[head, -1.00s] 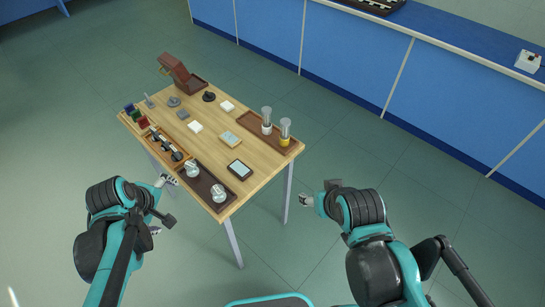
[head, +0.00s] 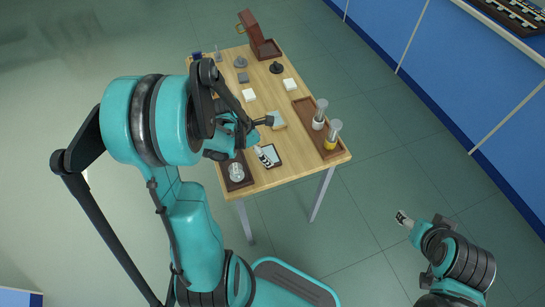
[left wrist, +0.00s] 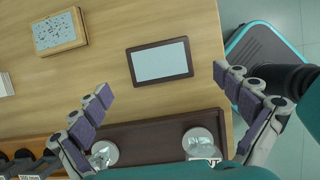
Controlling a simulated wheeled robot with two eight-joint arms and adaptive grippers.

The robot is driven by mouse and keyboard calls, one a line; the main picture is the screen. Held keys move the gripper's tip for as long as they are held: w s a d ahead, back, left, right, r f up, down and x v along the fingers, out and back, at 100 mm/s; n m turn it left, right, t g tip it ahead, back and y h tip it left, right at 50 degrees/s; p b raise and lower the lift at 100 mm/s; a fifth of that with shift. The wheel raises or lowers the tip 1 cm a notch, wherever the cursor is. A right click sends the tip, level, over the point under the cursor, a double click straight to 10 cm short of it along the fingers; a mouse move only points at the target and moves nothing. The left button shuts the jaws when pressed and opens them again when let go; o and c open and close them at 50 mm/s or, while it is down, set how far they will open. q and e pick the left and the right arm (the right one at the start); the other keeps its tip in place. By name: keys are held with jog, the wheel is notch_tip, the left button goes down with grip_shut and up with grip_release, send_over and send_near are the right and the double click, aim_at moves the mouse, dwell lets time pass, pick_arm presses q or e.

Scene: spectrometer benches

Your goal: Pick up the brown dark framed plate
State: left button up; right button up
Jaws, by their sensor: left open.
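The dark brown framed plate (head: 272,153) has a pale grey-blue panel and lies flat near the table's front edge. It shows whole in the left wrist view (left wrist: 160,61). My left gripper (head: 266,138) is over the table around the plate. In the left wrist view my left gripper (left wrist: 162,84) is open and empty, its fingers spread to both sides of the plate, which lies below and a little beyond the fingertips. My right gripper (head: 404,219) is off to the right, away from the table; its jaws are too small to read.
A lighter wood-framed plate (left wrist: 60,32) lies left of the dark one in the wrist view. A dark brown tray (left wrist: 145,136) with glass-topped items is close by. Another tray (head: 301,108) holds two cylinders. White blocks and a brown instrument (head: 258,32) stand farther back.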

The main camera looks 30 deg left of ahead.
aim_at(270, 154)
pick_arm(q)
jog(key=b+x, duration=0.1)
jog(key=x, duration=0.3)
jog(key=shift+w+d+f+b, duration=0.1)
jog(key=shift+w+b, duration=0.05)
jog(key=shift+b, duration=0.25)
jog(key=shift+c, duration=0.6)
jog(key=c, duration=1.2)
